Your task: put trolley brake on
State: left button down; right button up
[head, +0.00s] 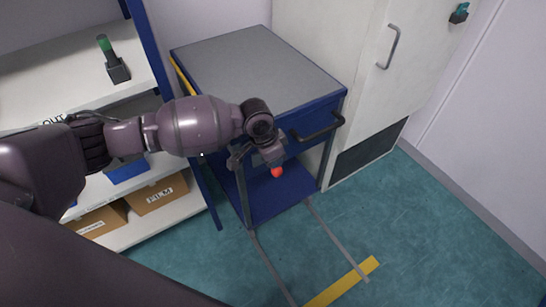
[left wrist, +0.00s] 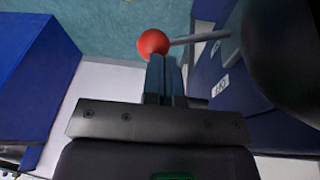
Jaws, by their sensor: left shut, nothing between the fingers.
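The blue trolley (head: 258,68) has a grey top and a dark handle (head: 318,128) at its right front. A red ball knob (head: 277,172) shows at the trolley's front, just below my left gripper (head: 272,160). In the left wrist view the red knob (left wrist: 153,43) sits on the end of a grey lever (left wrist: 200,37) coming from the right. The tips of my left gripper (left wrist: 163,62) are shut and empty, right at the knob; I cannot tell whether they touch. In the head view my gripper hides the lever. My right gripper is not in view.
A shelf rack (head: 140,225) with cardboard boxes (head: 158,194) stands left of the trolley, under my left arm. A pale cabinet (head: 365,60) stands close on the right. Grey floor rails (head: 335,238) and a yellow stripe (head: 342,284) lie in front; the floor at right is clear.

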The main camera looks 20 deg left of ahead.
pick_arm(q)
jog(key=shift+s+d+f+t+y+p, duration=0.35)
jog(key=shift+d+t+y+p, duration=0.25)
jog(key=shift+p, duration=0.5)
jog(key=shift+s+f+y+p, duration=0.1)
jog(key=shift+f+y+p, duration=0.1)
jog(key=shift+y+p, duration=0.2)
notch_tip(320, 180, down, 7)
jog(key=s+d+m+t+y+p, duration=0.1)
jog(key=t+y+p, duration=0.1)
jog(key=t+y, duration=0.1)
jog(key=shift+d+r+t+y+p, duration=0.15)
jog(key=shift+t+y+p, duration=0.15)
jog(key=shift+y+p, duration=0.15)
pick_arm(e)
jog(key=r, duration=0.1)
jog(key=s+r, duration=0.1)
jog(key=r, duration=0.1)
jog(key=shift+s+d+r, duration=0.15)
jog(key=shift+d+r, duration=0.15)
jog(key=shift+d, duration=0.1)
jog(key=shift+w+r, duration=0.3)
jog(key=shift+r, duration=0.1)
